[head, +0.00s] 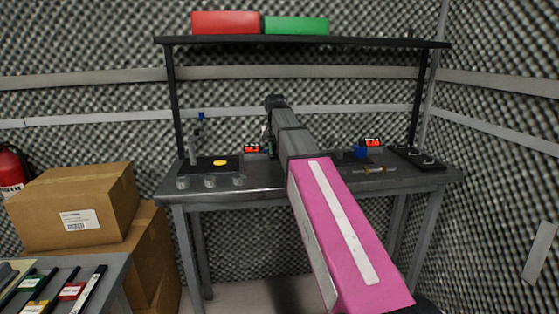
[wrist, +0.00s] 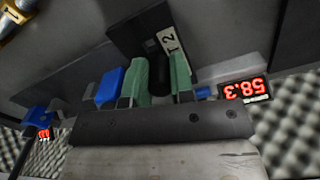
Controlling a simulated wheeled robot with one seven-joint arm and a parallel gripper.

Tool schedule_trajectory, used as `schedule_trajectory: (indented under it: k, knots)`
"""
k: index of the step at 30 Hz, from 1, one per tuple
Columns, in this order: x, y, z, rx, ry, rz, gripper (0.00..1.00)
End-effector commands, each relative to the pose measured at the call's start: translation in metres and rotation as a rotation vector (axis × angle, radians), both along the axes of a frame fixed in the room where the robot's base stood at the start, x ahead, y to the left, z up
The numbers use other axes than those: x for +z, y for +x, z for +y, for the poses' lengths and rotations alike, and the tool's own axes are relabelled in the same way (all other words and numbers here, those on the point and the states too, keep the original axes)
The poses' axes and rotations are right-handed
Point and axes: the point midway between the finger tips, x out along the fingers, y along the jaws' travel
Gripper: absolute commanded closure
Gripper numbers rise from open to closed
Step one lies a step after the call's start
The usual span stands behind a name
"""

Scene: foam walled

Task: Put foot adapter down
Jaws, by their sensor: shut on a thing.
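My gripper (wrist: 160,72) shows in the wrist view, with its two green-padded fingers closed around a dark, rounded piece. The piece, which appears to be the foot adapter (wrist: 158,76), is mostly hidden between the fingers. Beyond it is a dark plate (wrist: 140,32) with a white label reading "T2". I cannot tell whether the piece touches the plate.
A red display (wrist: 244,90) and a blue block (wrist: 110,86) lie close to the fingers. The bench also holds a black mat with a yellow disc (head: 220,162), small metal cylinders (head: 210,181) and a knobbed box (head: 415,157). A shelf (head: 350,42) spans above.

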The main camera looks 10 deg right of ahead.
Motion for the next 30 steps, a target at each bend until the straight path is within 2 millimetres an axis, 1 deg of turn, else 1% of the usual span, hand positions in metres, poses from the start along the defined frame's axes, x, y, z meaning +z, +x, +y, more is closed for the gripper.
schedule_trajectory:
  k: [1, 3, 8, 11, 15, 18, 29, 30]
  knots:
    - [-0.004, 0.006, -0.006, -0.002, 0.000, 0.000, 1.00]
    - [-0.007, 0.009, -0.011, -0.001, 0.000, -0.001, 1.00]
    - [-0.013, 0.011, -0.014, 0.001, 0.000, 0.000, 1.00]
    - [-0.023, 0.010, -0.014, 0.001, 0.000, 0.001, 1.00]
    - [-0.042, 0.010, -0.014, 0.000, 0.000, 0.001, 1.00]
    - [-0.050, 0.010, -0.014, 0.000, 0.000, 0.000, 1.00]
    - [-0.053, 0.011, -0.013, 0.000, 0.000, -0.001, 1.00]
    - [-0.053, 0.011, -0.013, 0.000, 0.000, -0.001, 0.68]
